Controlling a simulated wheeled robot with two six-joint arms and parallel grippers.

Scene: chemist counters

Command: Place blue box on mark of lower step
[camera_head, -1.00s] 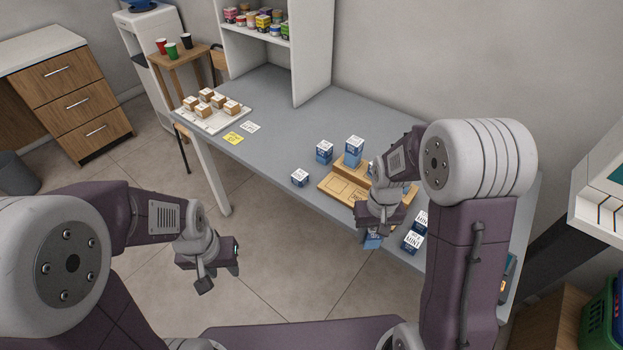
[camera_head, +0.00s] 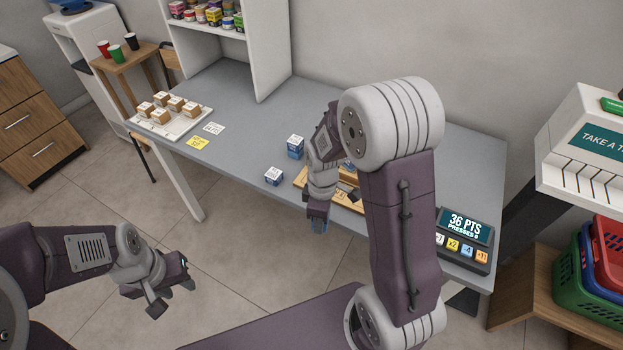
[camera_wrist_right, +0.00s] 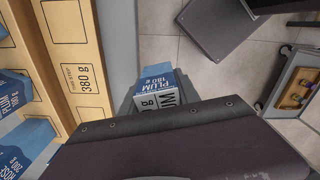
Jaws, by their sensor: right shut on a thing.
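My right gripper (camera_head: 318,212) is shut on a blue box with a white label, in front of the counter's front edge. In the right wrist view the held blue box (camera_wrist_right: 158,84) reads PLUM 180 g; the gripper's dark body hides part of it. The lower step (camera_head: 300,178) is wooden, partly hidden by my right arm. In the right wrist view the lower step (camera_wrist_right: 88,50) carries outlined marks, one reading 380 g; the held box is beside it, apart from it. My left gripper (camera_head: 172,292) is open and empty over the floor, left of the counter.
Other blue boxes stand left of the steps (camera_head: 274,177) and behind (camera_head: 295,146). In the wrist view, more blue boxes (camera_wrist_right: 36,140) are at the left. A points display (camera_head: 463,236) is at the right. A white tray (camera_head: 170,125) of small boxes is at the far left.

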